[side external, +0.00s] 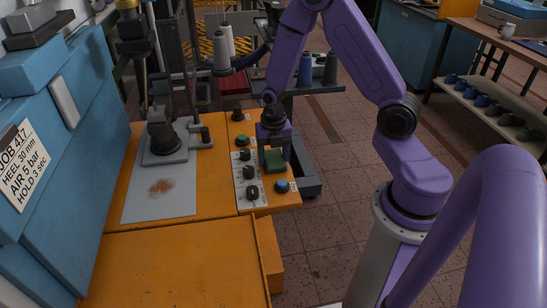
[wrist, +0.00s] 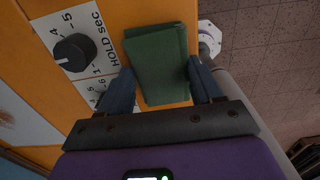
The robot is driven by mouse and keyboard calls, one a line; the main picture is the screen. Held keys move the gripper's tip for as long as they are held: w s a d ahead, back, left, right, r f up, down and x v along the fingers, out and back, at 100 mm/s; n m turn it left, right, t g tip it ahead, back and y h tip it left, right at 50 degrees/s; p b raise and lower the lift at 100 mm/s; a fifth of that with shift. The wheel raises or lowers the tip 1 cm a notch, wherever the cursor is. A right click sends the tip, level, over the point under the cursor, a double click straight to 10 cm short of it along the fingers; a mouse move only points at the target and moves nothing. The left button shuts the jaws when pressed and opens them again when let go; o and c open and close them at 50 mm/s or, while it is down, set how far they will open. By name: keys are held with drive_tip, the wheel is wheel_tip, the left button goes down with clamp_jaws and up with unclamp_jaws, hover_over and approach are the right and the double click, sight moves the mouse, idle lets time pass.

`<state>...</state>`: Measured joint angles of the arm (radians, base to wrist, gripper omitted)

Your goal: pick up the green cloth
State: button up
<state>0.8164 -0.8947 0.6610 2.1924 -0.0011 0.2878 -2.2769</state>
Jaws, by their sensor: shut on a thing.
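The green cloth (side external: 275,161) is a folded, roughly rectangular pad over the right part of the orange machine top. In the wrist view the green cloth (wrist: 157,62) fills the space between the two fingers, one along each long side. My gripper (side external: 274,150) points down and is shut on the cloth; it also shows in the wrist view (wrist: 161,82). I cannot tell whether the underside of the cloth touches the panel.
A white control panel with black knobs (side external: 252,192) lies left of the cloth. A blue button (side external: 282,186) is just in front of it. A green button (side external: 242,140) sits behind left. A grey press fixture (side external: 165,140) stands farther left. The orange top's right edge (side external: 300,207) is close.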

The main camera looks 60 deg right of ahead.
drive_tip(key=shift+r, duration=0.15)
drive_tip(key=shift+r, duration=0.6)
drive_tip(key=s+a+r, duration=0.2)
drive_tip(key=s+r, duration=0.9)
drive_tip(key=s, duration=0.2)
drive_tip(key=shift+s+a+r, duration=0.25)
drive_tip(key=shift+s+a, duration=0.05)
drive_tip(key=shift+s, duration=0.05)
